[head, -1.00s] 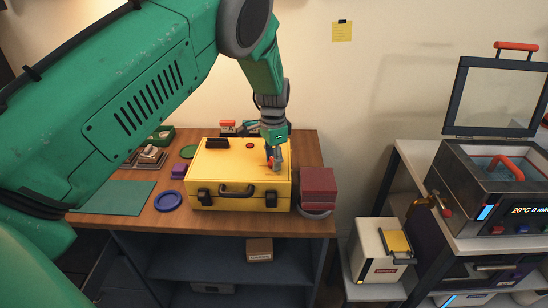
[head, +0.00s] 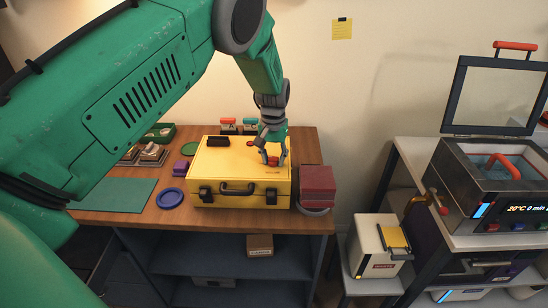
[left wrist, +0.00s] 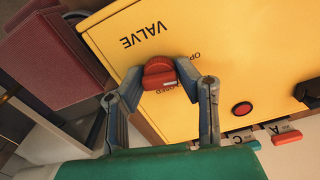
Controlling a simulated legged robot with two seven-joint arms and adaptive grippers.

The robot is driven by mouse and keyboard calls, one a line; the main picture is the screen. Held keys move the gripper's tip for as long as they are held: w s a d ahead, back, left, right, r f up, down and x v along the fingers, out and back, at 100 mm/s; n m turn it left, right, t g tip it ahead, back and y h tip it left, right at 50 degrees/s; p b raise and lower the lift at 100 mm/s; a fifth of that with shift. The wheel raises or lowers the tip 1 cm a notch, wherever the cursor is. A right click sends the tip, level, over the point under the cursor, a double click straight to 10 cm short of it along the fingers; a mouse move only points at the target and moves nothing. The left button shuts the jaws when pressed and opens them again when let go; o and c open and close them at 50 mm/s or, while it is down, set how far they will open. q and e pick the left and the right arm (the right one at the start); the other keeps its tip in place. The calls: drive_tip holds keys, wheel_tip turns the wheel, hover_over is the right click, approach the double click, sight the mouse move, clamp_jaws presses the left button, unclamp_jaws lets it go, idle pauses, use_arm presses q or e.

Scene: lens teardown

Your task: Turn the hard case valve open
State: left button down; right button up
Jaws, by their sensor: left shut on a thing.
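The yellow hard case (head: 232,170) lies closed on the wooden bench, its black handle and two latches facing me. Its red valve knob (left wrist: 158,74) sits on the lid near the printed word VALVE, in the left wrist view. Smaller print beside the knob is partly covered by a finger. A pale mark shows on the knob's lower side in that view. My left gripper (head: 273,158) points down at the lid's right part. Its two fingers are closed around the knob from opposite sides. My right gripper is not in view.
A dark red box (head: 317,180) stands right of the case. A blue ring (head: 171,198), a purple block (head: 181,168) and a green mat (head: 115,194) lie to the left. A red button (left wrist: 242,109) is on the lid. Small containers with coloured tops (head: 228,124) stand behind the case.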

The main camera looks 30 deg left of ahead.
use_arm(q)
drive_tip(key=shift+w+r+n, duration=0.1)
drive_tip(key=shift+w+n, duration=0.05)
drive_tip(key=shift+n, duration=0.95)
drive_tip(key=c, duration=1.2)
unclamp_jaws()
drive_tip(key=shift+r, duration=0.1)
wheel_tip(320, 180, up, 12)
drive_tip(key=shift+f, duration=0.25)
